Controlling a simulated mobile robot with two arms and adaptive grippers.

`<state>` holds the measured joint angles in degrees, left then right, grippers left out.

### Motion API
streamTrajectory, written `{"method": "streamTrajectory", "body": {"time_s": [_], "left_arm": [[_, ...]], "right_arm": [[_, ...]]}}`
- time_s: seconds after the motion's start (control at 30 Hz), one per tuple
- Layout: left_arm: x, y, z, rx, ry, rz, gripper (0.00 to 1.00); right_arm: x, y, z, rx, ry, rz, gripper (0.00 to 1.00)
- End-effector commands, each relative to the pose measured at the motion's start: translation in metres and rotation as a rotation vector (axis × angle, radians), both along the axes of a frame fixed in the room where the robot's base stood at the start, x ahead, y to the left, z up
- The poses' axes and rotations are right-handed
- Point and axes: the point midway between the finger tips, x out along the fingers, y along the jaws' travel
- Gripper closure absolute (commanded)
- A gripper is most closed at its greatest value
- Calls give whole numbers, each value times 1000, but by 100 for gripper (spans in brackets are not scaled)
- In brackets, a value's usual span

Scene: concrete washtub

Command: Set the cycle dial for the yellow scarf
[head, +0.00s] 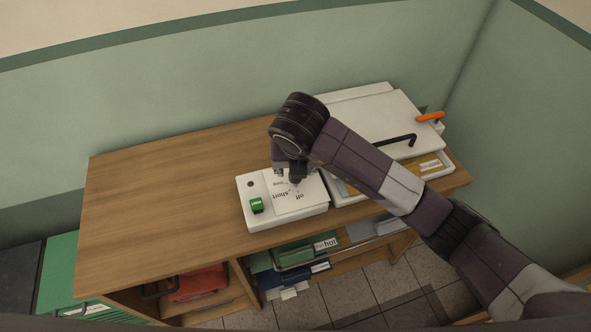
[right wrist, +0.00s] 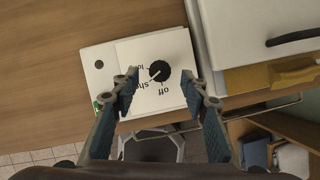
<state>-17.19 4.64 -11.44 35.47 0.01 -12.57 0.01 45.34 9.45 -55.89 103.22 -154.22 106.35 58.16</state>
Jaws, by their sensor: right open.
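The white control box (head: 285,220) sits on the wooden counter, with a label plate reading "off", "short" and a partly hidden third word. In the right wrist view, the black cycle dial (right wrist: 159,71) stands on this plate. I cannot clearly tell which word its pointer faces. My right gripper (right wrist: 160,84) is open, pointing down, with one fingertip on each side of the dial, apart from it. In the head view the right gripper (head: 288,175) hides the dial. A yellow piece (head: 407,173) with a pale label lies in the white tub; I cannot tell whether it is the scarf. My left gripper is not in view.
A green button (head: 257,205) is on the box. The white lidded tub (head: 372,120) with a black handle stands beside it. An orange-handled item (head: 430,117) is behind. The counter's left is clear.

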Motion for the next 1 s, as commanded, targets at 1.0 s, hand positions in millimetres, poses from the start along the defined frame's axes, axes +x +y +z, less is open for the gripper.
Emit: {"method": "streamTrajectory", "body": {"time_s": [1.0], "left_arm": [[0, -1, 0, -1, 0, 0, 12]], "right_arm": [[-32, -2, 78, 0, -1, 0, 59]]}}
